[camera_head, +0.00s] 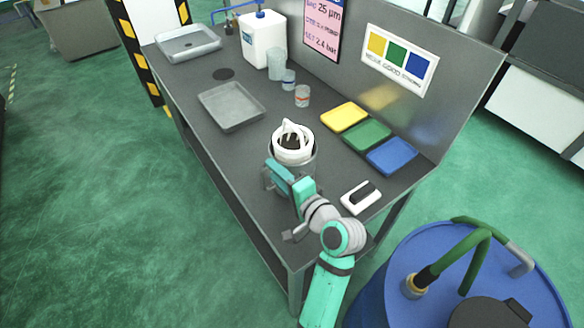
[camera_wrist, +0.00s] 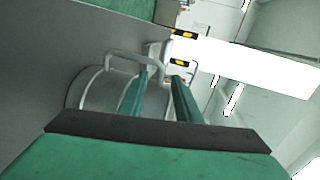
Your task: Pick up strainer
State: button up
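The strainer (camera_head: 292,152) is a white ring with a dark middle and a raised white loop handle. A pale loop handle (camera_wrist: 128,55) and a rounded metal body (camera_wrist: 98,92) show just beyond and left of the fingers. Whether a fingertip touches the handle is unclear.
The grey bench (camera_head: 235,150) also holds a shallow tray (camera_head: 232,106), a white canister (camera_head: 263,40), small cups (camera_head: 302,96), and yellow, green and blue trays (camera_head: 367,134). A white block with a dark top (camera_head: 361,197) lies right of the pot. A blue drum (camera_head: 400,255) stands nearby.

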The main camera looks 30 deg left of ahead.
jog(key=shift+x, duration=1)
grip_shut()
dwell(0.7)
